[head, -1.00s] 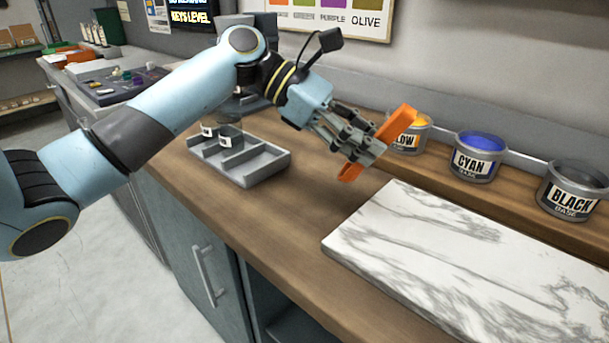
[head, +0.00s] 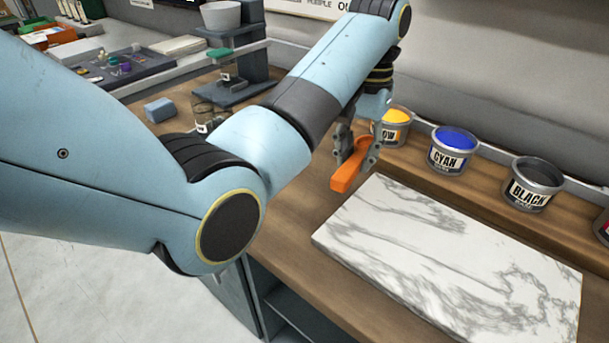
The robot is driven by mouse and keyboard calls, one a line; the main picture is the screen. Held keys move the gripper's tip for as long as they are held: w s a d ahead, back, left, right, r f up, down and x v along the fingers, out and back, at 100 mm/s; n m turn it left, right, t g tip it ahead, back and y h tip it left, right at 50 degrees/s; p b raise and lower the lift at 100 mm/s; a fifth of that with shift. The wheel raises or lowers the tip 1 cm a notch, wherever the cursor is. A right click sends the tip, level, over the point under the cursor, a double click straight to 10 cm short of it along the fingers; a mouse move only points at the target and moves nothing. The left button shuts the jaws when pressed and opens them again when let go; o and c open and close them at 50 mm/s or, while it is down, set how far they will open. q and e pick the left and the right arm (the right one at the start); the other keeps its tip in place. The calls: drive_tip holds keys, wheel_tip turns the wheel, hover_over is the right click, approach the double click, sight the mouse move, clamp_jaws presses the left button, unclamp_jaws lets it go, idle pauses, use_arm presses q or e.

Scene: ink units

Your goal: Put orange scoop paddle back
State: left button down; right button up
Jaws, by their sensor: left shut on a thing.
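The orange scoop paddle (head: 346,176) is in my left gripper (head: 356,155), in the middle of the head view. The gripper is shut on it. The paddle's orange end points down and toward me, near the left corner of the marble slab; I cannot tell how far above the counter it is. My arm hides part of the counter and the grey tray. The yellow tub (head: 394,127) stands just behind and right of the gripper, partly covered by it. My right gripper is not in view.
The cyan tub (head: 453,151) and black tub (head: 532,184) stand on the back ledge. The white marble slab (head: 440,265) fills the counter at right. A grey stand with a pale bowl (head: 221,15) and a blue block (head: 159,110) are at the back left.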

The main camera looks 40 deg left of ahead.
use_arm(q)
drive_tip(key=shift+s+d+r+m+t+p, duration=0.35)
drive_tip(key=shift+d+r+m, duration=0.2)
drive_tip(key=shift+r+m, duration=0.3)
drive_tip(key=p, duration=0.1)
hover_over(304, 186)
wheel_tip(304, 186, down, 7)
drive_tip(key=shift+d+r, duration=0.15)
drive_tip(key=shift+f, duration=2.2)
drive_tip(key=c, duration=1.1)
unclamp_jaws()
